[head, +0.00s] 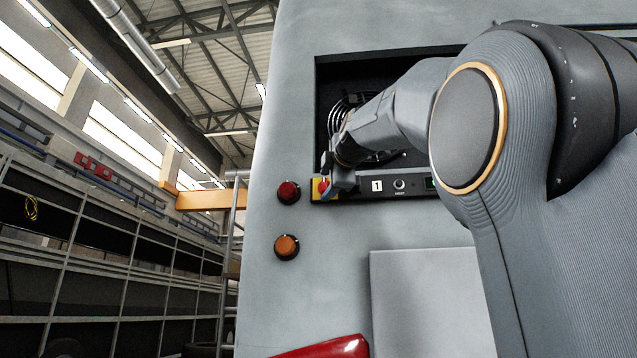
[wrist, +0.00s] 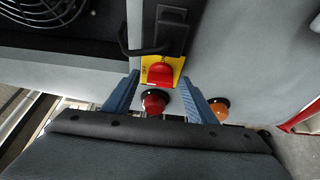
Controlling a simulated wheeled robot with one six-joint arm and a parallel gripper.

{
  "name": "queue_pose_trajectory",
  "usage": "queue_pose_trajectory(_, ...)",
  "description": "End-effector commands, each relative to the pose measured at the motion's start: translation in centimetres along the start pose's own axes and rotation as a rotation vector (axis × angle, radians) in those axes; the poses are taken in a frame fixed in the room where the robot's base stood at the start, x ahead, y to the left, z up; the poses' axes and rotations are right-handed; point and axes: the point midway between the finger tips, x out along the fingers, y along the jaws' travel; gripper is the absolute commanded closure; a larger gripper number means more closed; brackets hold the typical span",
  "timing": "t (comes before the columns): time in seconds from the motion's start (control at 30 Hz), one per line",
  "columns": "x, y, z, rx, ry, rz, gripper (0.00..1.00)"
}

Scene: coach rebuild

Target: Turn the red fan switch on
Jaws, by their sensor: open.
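The red switch (wrist: 160,73) sits on a yellow plate in the wrist view, just beyond and between my fingertips. It also shows in the head view (head: 321,187), at the left end of the black control strip, partly hidden by my gripper. My gripper (wrist: 159,80) is open, with one blue finger on each side of the switch's line. I cannot tell whether the fingers touch it. In the head view my gripper (head: 329,188) is right at the yellow plate. The fan grille (head: 345,112) is in the dark recess above, partly behind my arm.
A round red button (head: 288,192) and an orange one (head: 286,247) stick out of the grey wall left of and below the switch. The black strip (head: 408,187) carries a "1" label, a knob and a green light. A black handle-like bar (wrist: 145,48) is beside the switch.

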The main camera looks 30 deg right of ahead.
Motion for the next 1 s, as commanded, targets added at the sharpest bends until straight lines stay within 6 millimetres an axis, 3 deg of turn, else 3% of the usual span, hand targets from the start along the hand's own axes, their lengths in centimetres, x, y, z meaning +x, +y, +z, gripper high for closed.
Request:
queue_pose_trajectory(0.37,0.6,-0.05,-0.15,0.0,0.002,0.0,0.48)
queue_pose_trajectory(0.6,0.58,-0.05,-0.15,0.0,0.002,0.0,0.89)
queue_pose_trajectory(1.0,0.63,-0.39,-0.17,0.067,0.002,0.029,0.9)
